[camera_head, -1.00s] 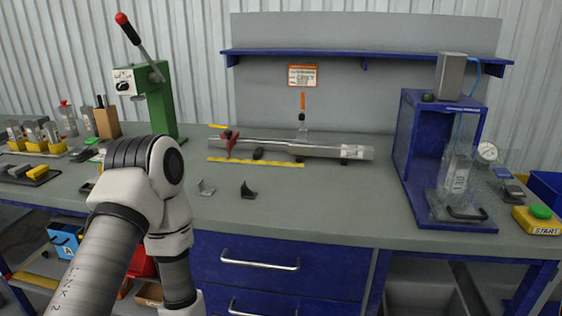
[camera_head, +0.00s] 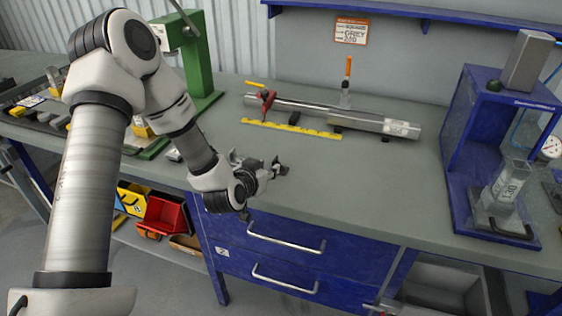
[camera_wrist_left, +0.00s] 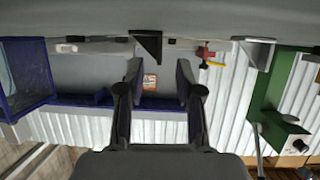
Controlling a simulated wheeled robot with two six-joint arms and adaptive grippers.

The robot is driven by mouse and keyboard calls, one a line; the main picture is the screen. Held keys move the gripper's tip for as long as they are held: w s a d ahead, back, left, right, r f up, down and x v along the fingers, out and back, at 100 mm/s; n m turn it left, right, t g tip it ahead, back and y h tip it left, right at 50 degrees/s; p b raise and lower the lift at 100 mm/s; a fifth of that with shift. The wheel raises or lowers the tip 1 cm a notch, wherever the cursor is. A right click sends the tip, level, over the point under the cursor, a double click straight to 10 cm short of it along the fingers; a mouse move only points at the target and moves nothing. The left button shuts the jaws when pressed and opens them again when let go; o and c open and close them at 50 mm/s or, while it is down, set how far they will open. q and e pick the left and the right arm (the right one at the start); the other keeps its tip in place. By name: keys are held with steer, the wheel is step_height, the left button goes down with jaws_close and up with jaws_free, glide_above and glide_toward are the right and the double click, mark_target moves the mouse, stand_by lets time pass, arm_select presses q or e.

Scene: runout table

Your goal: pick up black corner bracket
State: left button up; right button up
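The black corner bracket (camera_head: 281,168) stands on the grey table near its front edge in the head view. In the left wrist view the black bracket (camera_wrist_left: 147,46) shows at the top, just beyond the fingertips and nearer the left-hand finger. My left gripper (camera_head: 268,173) is beside the bracket in the head view, low over the table's front edge. In the left wrist view my left gripper (camera_wrist_left: 158,72) has its two fingers apart with nothing between them. Whether a finger touches the bracket I cannot tell. My right gripper is not in view.
A grey bracket (camera_wrist_left: 258,51) stands to the right in the wrist view. Behind are a yellow strip (camera_head: 290,128), a long metal bar (camera_head: 370,123) and a red clamp (camera_head: 267,101). A green press (camera_head: 198,60) stands left, a blue frame (camera_head: 462,150) right.

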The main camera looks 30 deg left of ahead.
mark_target(273, 164)
arm_select(q)
steer(key=shift+w, duration=0.35)
steer(key=x, duration=0.4)
steer(key=shift+w+a+f+p, duration=0.1)
steer(key=shift+w+f+p, duration=0.15)
steer(key=shift+f+p, duration=0.1)
steer(key=shift+s+r, duration=0.15)
jaws_close()
